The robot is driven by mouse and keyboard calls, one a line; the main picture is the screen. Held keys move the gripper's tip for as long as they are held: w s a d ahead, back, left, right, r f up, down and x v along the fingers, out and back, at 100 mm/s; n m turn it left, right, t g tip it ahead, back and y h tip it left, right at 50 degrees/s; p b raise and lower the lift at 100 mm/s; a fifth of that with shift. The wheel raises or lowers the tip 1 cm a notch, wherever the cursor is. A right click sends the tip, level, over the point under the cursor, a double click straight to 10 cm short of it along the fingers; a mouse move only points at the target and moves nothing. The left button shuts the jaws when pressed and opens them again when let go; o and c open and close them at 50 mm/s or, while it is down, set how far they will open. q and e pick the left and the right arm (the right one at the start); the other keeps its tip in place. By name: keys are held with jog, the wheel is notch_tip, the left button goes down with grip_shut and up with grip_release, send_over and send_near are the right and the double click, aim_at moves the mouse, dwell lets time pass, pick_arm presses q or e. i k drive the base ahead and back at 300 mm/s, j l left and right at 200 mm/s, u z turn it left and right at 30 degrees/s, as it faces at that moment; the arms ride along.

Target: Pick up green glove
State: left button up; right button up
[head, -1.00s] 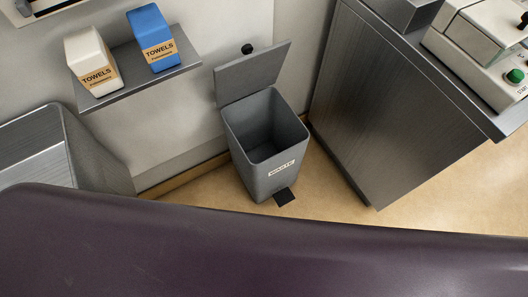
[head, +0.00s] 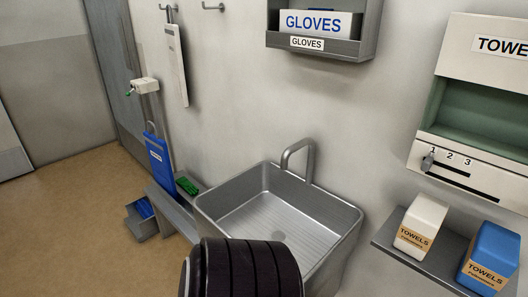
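A small green item (head: 187,186), which looks like the green glove, lies on a low grey bench (head: 174,209) left of the sink. It is small in the head view, so its exact shape is hard to tell. Neither of my grippers is in view.
A steel sink (head: 337,212) with a tap stands in the middle. A blue labelled item (head: 158,157) is beside the bench, and a grey bin (head: 142,228) with something blue sits on the floor. A gloves box (head: 316,24) is on the wall; towel packs (head: 421,224) stand at right. The left floor is clear.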

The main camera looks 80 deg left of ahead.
aim_at(183, 183)
jog(key=u, duration=3.2)
jog(key=z, duration=0.45)
jog(key=i+j+z, duration=0.4)
jog(key=j, duration=0.15)
jog(key=i+j+z, duration=0.2)
jog(key=j, duration=0.15)
jog(key=j+z, duration=0.2)
jog(key=i+j, duration=0.05)
jog(key=j, duration=0.1)
